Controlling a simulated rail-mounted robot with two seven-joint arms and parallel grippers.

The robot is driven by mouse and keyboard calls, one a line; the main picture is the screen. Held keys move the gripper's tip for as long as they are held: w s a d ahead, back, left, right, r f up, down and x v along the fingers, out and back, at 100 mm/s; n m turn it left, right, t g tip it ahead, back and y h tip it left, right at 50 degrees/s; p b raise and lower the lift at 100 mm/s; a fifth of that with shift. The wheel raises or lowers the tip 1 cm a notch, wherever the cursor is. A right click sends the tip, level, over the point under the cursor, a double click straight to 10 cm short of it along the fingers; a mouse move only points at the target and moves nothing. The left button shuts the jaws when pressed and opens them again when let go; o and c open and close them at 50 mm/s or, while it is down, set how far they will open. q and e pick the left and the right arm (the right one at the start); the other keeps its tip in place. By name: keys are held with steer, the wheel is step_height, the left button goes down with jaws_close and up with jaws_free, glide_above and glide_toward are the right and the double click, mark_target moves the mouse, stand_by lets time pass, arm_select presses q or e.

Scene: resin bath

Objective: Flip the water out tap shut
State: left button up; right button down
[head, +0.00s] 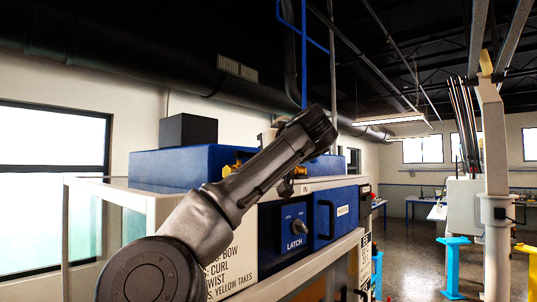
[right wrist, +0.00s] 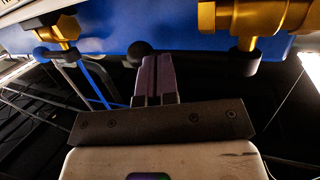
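Brass taps sit on the blue unit (head: 170,168) in the head view. I see no readable "OUT" label. In the right wrist view, one brass tap (right wrist: 62,32) is upper left and a larger brass tap (right wrist: 255,22) is upper right, each with a dark knob end. My right gripper (right wrist: 153,60) has its purple fingers together between these taps, with a black ball (right wrist: 138,53) just beyond the tips. Contact with the ball cannot be told. My left gripper is not seen.
A front panel (head: 283,228) carries a knob marked "LATCH". A blue drawer front with a handle (head: 324,220) is right of it. A black box (head: 188,131) stands on top behind. A clear-walled frame (head: 82,225) is at the left. Open floor (head: 410,255) lies right.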

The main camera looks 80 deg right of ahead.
steer(key=s+a+r+b, duration=0.2)
steer(key=s+a, duration=0.5)
steer(key=s, duration=0.4)
steer(key=shift+s+a+r+b, duration=0.2)
steer(key=shift+a+r+b, duration=0.15)
steer(key=shift+b, duration=0.5)
